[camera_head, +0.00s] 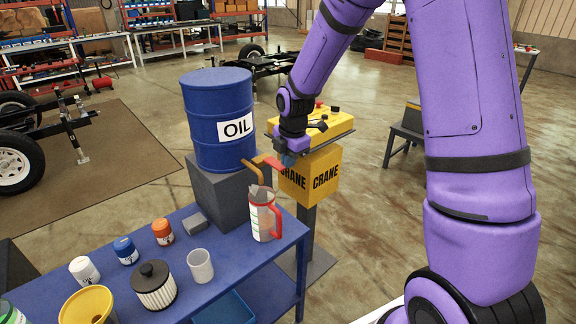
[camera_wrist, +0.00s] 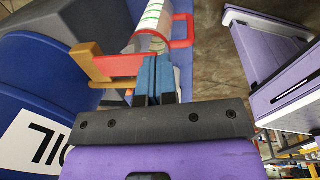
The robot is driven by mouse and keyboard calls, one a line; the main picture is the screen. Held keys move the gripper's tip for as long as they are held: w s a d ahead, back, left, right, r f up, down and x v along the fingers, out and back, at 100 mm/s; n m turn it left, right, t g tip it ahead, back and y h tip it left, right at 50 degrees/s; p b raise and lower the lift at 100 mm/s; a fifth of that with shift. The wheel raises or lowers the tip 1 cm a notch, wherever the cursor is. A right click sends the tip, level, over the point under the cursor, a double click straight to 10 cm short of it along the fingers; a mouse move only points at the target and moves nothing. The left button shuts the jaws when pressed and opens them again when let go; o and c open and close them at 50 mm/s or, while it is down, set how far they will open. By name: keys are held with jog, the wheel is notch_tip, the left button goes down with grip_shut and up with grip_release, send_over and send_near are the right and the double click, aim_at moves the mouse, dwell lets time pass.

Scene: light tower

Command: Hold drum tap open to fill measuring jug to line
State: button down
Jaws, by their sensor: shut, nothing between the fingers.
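The clear measuring jug (camera_head: 260,213) with a red handle stands upright below the tap; the wrist view shows the jug (camera_wrist: 155,20) beyond my fingers. My gripper (camera_head: 289,158) is shut and empty. Its blue fingertips (camera_wrist: 154,66) are right beside the lever's end; contact is unclear. I cannot tell the jug's fill level.
The blue bench (camera_head: 215,265) also holds a white cup (camera_head: 200,266), a ribbed filter (camera_head: 154,287), a yellow funnel (camera_head: 88,306) and several small bottles. A yellow crane box (camera_head: 322,175) stands just behind my gripper. Open floor lies to the right.

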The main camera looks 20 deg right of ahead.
notch_tip(320, 180, up, 8)
jog(key=s, duration=0.1)
jog(key=shift+d+r, duration=0.15)
jog(key=shift+r, duration=0.1)
jog(key=shift+r, duration=0.1)
dwell(0.8)
